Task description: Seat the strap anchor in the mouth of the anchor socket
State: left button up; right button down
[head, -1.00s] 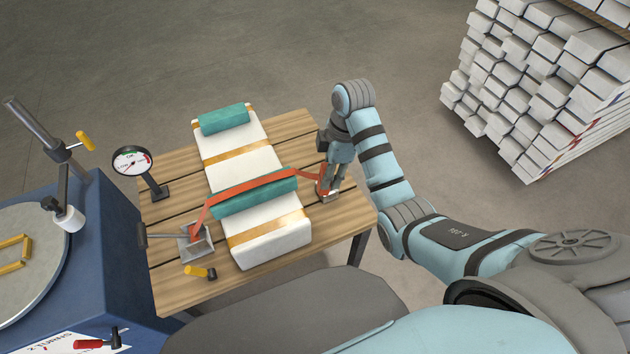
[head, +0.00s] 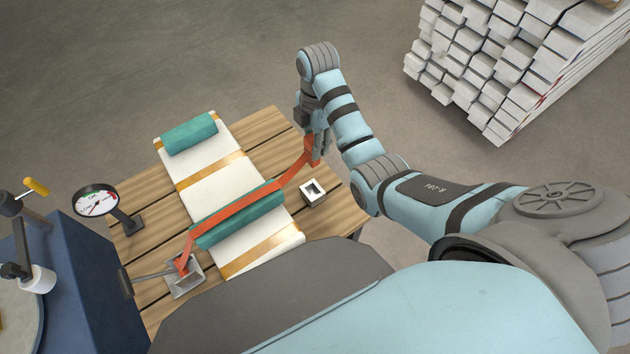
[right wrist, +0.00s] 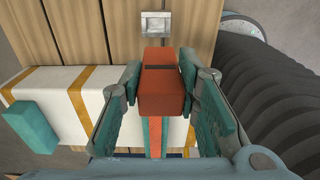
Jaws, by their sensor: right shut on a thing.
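The strap anchor is an orange-red block (right wrist: 158,88), held between the two fingers of my right gripper (right wrist: 160,80). In the head view my right gripper (head: 318,152) holds the strap end above the table, behind the anchor socket. The anchor socket (head: 312,192) is a small square metal block with a dark open mouth, standing on the slats; it also shows in the right wrist view (right wrist: 155,24), apart from the anchor. The orange strap (head: 235,207) runs from the anchor over a teal roll to a grey metal tray-like fitting (head: 184,277). My left gripper is out of view.
A long white package (head: 215,178) with gold bands and teal rolls lies across the slatted table (head: 262,140). A dial gauge (head: 97,203) and blue machine (head: 72,275) stand at left. Stacked white bars (head: 495,65) stand back right. Bare slats surround the socket.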

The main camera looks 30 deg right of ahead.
jog(key=f+b, duration=0.3)
jog(key=f, duration=0.3)
jog(key=f+b, duration=0.3)
jog(key=f, duration=0.4)
jog(key=f+b, duration=0.3)
jog(key=f, duration=0.4)
jog(key=shift+w+d, duration=0.1)
jog(key=shift+w, duration=0.3)
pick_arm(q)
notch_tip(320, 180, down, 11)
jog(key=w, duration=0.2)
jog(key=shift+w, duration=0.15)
pick_arm(e)
jog(key=shift+r, duration=0.15)
jog(key=c, duration=1.2)
grip_release()
pick_arm(q)
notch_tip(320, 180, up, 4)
jog(key=p, duration=0.3)
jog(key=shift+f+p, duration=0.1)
jog(key=shift+p, duration=0.25)
pick_arm(e)
notch_tip(320, 180, up, 12)
jog(key=shift+w+d, duration=0.15)
jog(key=shift+d, duration=0.15)
